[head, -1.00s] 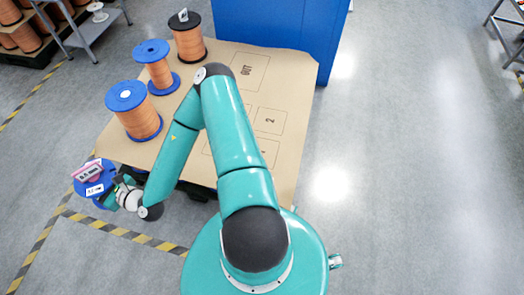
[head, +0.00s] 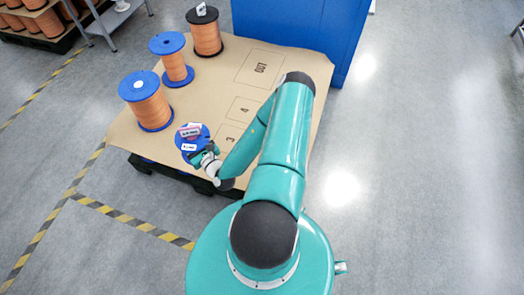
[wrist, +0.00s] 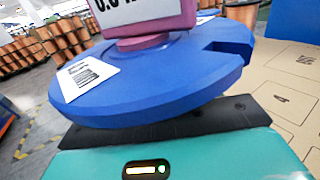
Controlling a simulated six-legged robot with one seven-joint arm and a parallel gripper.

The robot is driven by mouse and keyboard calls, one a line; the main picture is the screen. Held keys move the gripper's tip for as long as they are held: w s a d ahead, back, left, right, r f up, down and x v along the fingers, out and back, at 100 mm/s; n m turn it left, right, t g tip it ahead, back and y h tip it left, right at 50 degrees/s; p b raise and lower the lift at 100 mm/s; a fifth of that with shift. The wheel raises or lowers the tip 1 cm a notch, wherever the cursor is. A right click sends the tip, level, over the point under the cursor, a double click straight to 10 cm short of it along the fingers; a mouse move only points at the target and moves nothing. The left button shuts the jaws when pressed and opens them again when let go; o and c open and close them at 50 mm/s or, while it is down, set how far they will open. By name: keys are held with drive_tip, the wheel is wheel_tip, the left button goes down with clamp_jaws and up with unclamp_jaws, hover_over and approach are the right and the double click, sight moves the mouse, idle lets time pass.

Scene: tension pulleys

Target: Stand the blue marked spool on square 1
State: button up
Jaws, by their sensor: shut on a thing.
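The blue marked spool (head: 187,148) has a blue flange with white labels and a pink-edged tag on top. My gripper (head: 208,155) is shut on it at the near left edge of the brown board (head: 215,70). In the wrist view the blue flange (wrist: 160,85) fills the middle, close above the dark jaw pads, with a white label and the pink tag on it. Whether the spool touches the board I cannot tell. Squares 3 (head: 229,138) and 4 (head: 243,109) show on the board; square 1 is hidden behind my arm.
Two blue-flanged copper spools (head: 146,100) (head: 172,58) and a black-flanged one (head: 205,30) stand along the board's left side. The OUT rectangle (head: 260,67) is empty. A blue cabinet (head: 290,35) stands at the back. Striped floor tape (head: 130,222) runs at left.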

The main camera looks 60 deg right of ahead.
drive_tip(key=s+d+f+m+g+h, duration=0.15)
drive_tip(key=s+d+f, duration=0.35)
drive_tip(key=s, duration=0.5)
drive_tip(key=s+d+f+m+g+h, duration=0.1)
drive_tip(key=s+d+f+h, duration=0.15)
drive_tip(key=s+d, duration=0.6)
drive_tip(key=d+f, duration=0.3)
drive_tip(key=d, duration=0.1)
drive_tip(key=d+f, duration=0.7)
drive_tip(key=shift+d+f, duration=0.2)
drive_tip(key=shift+d, duration=0.2)
drive_tip(key=shift+f, duration=1.55)
drive_tip(key=shift+f, duration=0.15)
drive_tip(key=o, duration=1.4)
